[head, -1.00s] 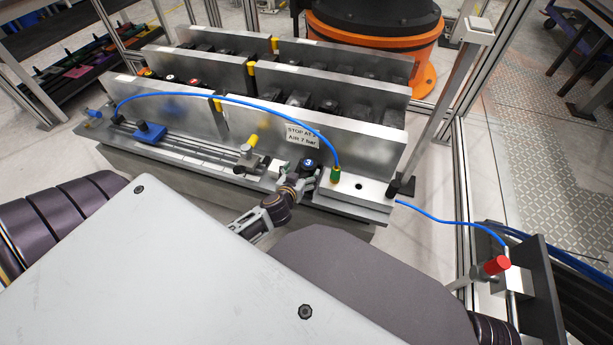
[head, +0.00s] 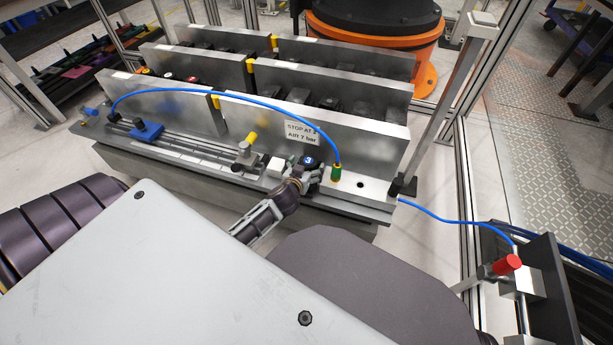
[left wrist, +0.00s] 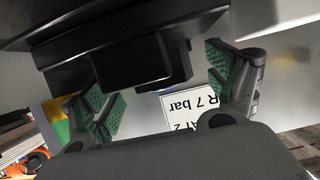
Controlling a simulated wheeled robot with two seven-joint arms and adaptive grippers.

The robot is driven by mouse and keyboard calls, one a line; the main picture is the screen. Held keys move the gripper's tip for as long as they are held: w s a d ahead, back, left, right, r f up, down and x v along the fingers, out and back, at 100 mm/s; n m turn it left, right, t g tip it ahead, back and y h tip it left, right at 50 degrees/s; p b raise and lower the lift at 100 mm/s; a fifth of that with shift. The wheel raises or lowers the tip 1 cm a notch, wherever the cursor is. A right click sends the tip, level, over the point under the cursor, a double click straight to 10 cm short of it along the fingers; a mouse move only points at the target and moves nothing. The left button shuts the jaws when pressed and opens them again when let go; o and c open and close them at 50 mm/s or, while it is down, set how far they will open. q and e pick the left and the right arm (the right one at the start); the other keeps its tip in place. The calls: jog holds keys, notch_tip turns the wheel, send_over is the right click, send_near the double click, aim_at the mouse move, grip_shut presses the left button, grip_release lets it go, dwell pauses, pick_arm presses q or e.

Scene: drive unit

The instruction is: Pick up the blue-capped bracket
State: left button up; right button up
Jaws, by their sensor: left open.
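The blue-capped bracket (head: 309,161) is a dark part with a round blue cap bearing a white mark. It sits on the right part of the front metal ledge, in front of the "STOP AT 2 AIR 7 bar" label. My left gripper (head: 304,177) is right at it, partly hiding its lower body. In the left wrist view, the open left gripper (left wrist: 160,92) has its green pads wide apart. A dark block (left wrist: 140,65), seemingly the bracket, lies between and above the pads; contact cannot be told. My right gripper is not in view.
A green-based fitting (head: 336,173) with a blue hose stands just right of the bracket. A white block (head: 278,167) and yellow-topped post (head: 251,140) stand left. Upright metal plates (head: 360,140) rise close behind. A red-topped valve (head: 507,265) is at right.

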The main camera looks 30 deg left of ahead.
pick_arm(q)
jog(key=shift+w, duration=0.15)
jog(key=shift+c, duration=0.4)
grip_shut()
jog(key=shift+w+r, duration=0.1)
jog(key=shift+r, duration=0.1)
dwell(0.3)
